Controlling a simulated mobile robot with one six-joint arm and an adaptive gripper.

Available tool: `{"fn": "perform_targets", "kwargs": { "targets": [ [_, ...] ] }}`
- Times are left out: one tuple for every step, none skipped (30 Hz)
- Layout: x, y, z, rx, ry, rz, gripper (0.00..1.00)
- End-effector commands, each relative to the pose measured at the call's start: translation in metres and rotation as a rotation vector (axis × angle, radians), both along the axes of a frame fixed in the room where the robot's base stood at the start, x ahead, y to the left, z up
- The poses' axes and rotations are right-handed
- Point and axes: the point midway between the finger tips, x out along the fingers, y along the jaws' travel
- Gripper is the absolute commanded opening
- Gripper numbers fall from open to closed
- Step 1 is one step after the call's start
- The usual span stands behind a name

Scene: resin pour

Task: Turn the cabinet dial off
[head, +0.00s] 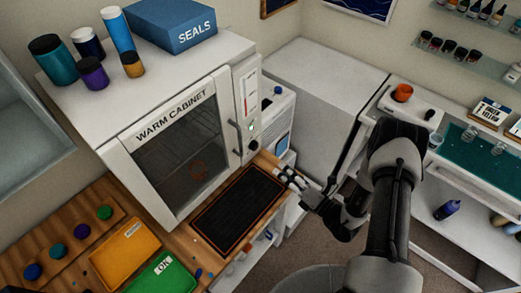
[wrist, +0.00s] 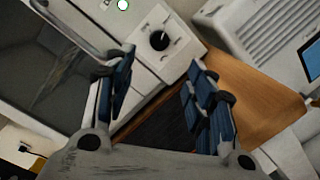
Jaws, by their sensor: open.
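The warm cabinet (head: 215,65) stands on the wooden bench with its glass door shut. Its narrow control panel (head: 247,90) is at the right of the door. The dial (wrist: 158,40) is a round black knob on the white panel, with small marks around it; in the head view it is small, low on the panel (head: 254,145). A green light (wrist: 122,5) shows near the dial. My gripper (head: 288,178) is open and empty, below and right of the dial. In the wrist view its blue-padded fingers (wrist: 162,62) stand apart, with the dial beyond and between their tips.
The door handle (wrist: 72,22) is close to the left finger. A black mat (head: 238,208) lies on the bench below the cabinet. A white device (head: 278,110) stands right of the panel. Yellow (head: 125,252) and green (head: 162,277) trays are at the front left.

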Motion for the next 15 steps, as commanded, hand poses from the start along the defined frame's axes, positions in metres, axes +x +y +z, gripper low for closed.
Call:
{"fn": "perform_targets", "kwargs": {
  "targets": [
    [0.008, 0.011, 0.001, 0.0, -0.004, 0.007, 0.5],
    [0.012, 0.016, 0.001, 0.0, -0.005, 0.008, 0.5],
    [0.019, 0.022, 0.001, -0.001, -0.005, 0.007, 0.5],
    [0.024, 0.026, 0.001, -0.001, -0.005, 0.007, 0.5],
    [0.028, 0.031, 0.001, -0.001, -0.006, 0.008, 0.5],
    [0.035, 0.037, 0.001, -0.001, -0.005, 0.007, 0.5],
    [0.04, 0.042, 0.001, -0.001, -0.006, 0.007, 0.5],
    [0.044, 0.047, 0.001, -0.001, -0.006, 0.007, 0.5],
    [0.05, 0.053, 0.001, 0.0, -0.005, 0.006, 0.5],
    [0.054, 0.058, 0.001, 0.0, -0.006, 0.006, 0.5],
    [0.059, 0.061, 0.001, 0.0, -0.006, 0.005, 0.5],
    [0.064, 0.067, 0.001, 0.0, -0.005, 0.006, 0.5],
    [0.068, 0.07, 0.001, -0.001, -0.005, 0.005, 0.5],
    [0.072, 0.074, 0.001, 0.0, -0.005, 0.006, 0.5],
    [0.076, 0.078, 0.001, 0.0, -0.004, 0.004, 0.5]
  ]
}}
